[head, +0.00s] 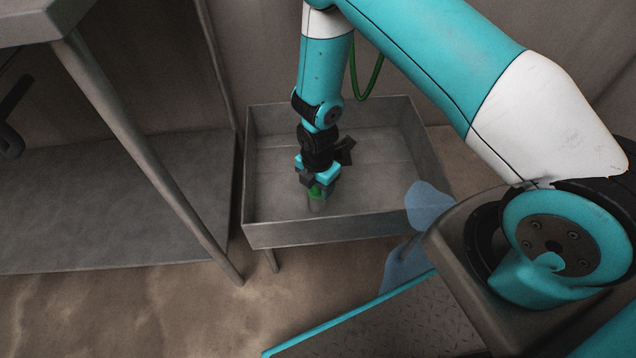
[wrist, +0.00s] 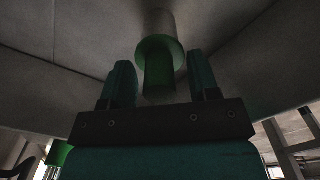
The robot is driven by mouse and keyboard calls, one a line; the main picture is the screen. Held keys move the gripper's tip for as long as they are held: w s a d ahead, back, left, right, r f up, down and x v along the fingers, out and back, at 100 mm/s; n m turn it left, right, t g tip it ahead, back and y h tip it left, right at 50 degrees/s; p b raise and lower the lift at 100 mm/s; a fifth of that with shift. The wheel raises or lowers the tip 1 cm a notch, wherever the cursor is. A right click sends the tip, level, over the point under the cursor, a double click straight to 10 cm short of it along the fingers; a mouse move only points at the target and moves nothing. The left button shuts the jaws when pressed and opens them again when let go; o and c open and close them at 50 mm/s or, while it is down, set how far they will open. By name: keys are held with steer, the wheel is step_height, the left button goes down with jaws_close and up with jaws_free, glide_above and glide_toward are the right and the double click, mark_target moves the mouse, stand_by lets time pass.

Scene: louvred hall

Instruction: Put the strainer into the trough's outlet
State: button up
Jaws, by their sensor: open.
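The trough (head: 348,231) is a shallow grey metal basin on legs, in the middle of the head view. My gripper (head: 318,190) points down inside it, left of its middle. The strainer (head: 315,194) is green, upright between the fingertips, with a pale grey cylinder below it. In the wrist view the green strainer (wrist: 160,70) has a wide flange and a narrower stem. It stands between my open fingers (wrist: 162,88), with gaps visible on both sides. The grey cylinder runs from the flange towards the trough floor. I cannot make out the outlet or whether the cylinder enters it.
A grey table (head: 140,146) with slanting legs and a low shelf stands at the left, close to the trough. Bluish see-through shapes (head: 428,206) show by the trough's right front corner. Walls close off the back.

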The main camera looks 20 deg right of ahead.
jaws_close()
steer(key=shift+r, duration=0.1)
steer(key=shift+r+p, duration=2.15)
steer(key=shift+r, duration=0.2)
steer(key=shift+r, duration=0.1)
